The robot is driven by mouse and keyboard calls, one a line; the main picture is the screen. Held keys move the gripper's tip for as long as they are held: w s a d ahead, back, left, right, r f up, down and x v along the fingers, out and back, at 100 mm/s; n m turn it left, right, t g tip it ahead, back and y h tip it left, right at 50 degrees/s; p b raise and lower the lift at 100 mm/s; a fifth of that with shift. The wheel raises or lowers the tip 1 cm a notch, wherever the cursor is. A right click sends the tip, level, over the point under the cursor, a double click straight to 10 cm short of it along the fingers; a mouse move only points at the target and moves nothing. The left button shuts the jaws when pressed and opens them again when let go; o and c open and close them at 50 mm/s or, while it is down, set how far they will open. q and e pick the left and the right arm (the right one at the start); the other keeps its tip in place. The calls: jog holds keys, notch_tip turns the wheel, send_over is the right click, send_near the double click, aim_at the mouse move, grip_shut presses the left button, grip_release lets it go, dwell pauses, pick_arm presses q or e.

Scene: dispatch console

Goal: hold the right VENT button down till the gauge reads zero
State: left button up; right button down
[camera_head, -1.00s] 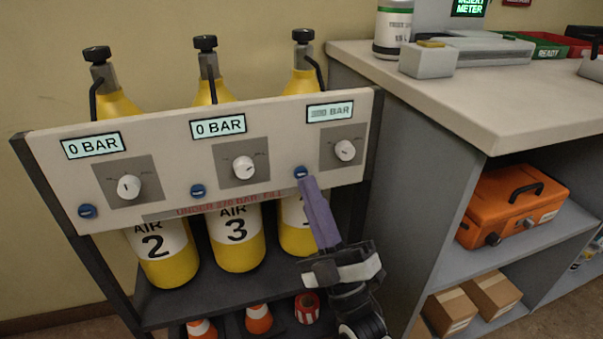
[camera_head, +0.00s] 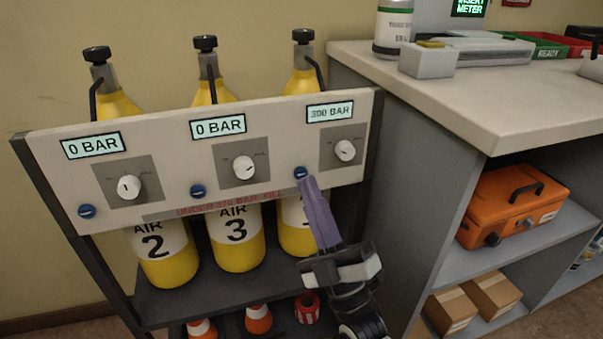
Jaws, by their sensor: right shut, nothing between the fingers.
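The right VENT button (camera_head: 300,172) is a small blue round button at the lower left of the right dial on the white panel (camera_head: 285,135). The right gauge (camera_head: 330,112) reads 300 BAR. My right gripper (camera_head: 309,182) is shut and empty; its purple fingers point up, with the tips just below the button and partly over its lower edge. I cannot tell whether they touch it. The right dial (camera_head: 345,150) has a white knob. The middle gauge (camera_head: 218,126) and left gauge (camera_head: 93,145) read 0 BAR. My left gripper is not in view.
Yellow cylinders (camera_head: 236,250) stand behind the panel on a dark rack. A counter (camera_head: 430,85) with an orange case (camera_head: 512,205) beneath stands right.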

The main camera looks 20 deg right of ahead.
jog(key=shift+w, duration=0.15)
dwell(0.3)
jog(key=shift+w, duration=0.3)
jog(key=shift+w, duration=0.4)
dwell(0.5)
jog(key=shift+s, duration=0.15)
dwell(1.0)
jog(key=shift+s+p, duration=0.3)
jog(key=shift+s, duration=0.4)
jog(key=s+p, duration=0.2)
jog(key=s, duration=0.3)
jog(key=shift+d, duration=0.1)
